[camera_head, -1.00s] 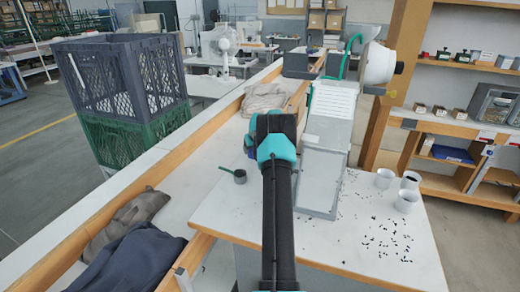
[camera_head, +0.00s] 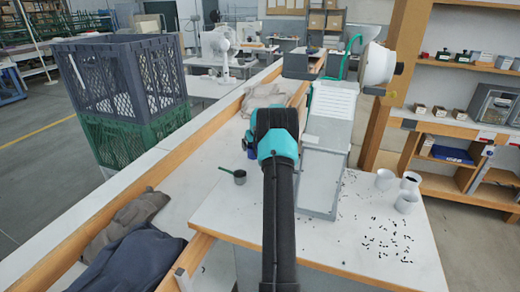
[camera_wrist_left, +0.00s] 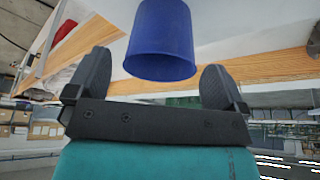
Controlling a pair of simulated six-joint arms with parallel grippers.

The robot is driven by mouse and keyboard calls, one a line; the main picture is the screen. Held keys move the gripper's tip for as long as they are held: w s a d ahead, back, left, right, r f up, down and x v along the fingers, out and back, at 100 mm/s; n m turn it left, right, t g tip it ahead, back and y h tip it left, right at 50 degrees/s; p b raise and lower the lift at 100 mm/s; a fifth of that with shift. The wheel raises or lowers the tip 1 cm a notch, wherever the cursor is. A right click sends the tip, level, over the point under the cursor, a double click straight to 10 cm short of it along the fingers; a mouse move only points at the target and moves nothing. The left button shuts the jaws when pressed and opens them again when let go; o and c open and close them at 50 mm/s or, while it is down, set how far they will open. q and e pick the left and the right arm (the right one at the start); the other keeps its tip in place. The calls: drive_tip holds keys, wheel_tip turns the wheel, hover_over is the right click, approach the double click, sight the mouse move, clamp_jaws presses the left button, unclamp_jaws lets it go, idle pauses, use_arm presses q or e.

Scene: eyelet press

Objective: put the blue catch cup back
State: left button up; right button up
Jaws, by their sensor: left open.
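The blue catch cup (camera_wrist_left: 160,42) fills the upper middle of the left wrist view, beyond and between the fingers of my left gripper (camera_wrist_left: 157,70). The fingers stand wide apart, with a visible gap on each side of the cup. The cup's upper part is cut off by the picture edge. In the head view my arm hides the gripper; a small blue patch (camera_head: 251,146) shows at the left of its teal wrist, probably the cup. The grey eyelet press (camera_head: 320,180) stands just right of the arm. My right gripper is not in view.
A dark scoop-like cup (camera_head: 239,177) lies on the white table (camera_head: 230,212), left of my arm. White cups (camera_head: 385,179) stand at the right, with small dark pieces scattered near them. Grey cloth (camera_head: 130,262) lies at lower left. A wooden post (camera_head: 392,120) rises behind the press.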

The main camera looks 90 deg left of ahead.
use_arm(q)
drive_tip(key=v, duration=0.8)
drive_tip(key=shift+d+r, duration=0.15)
drive_tip(key=shift+r, duration=0.2)
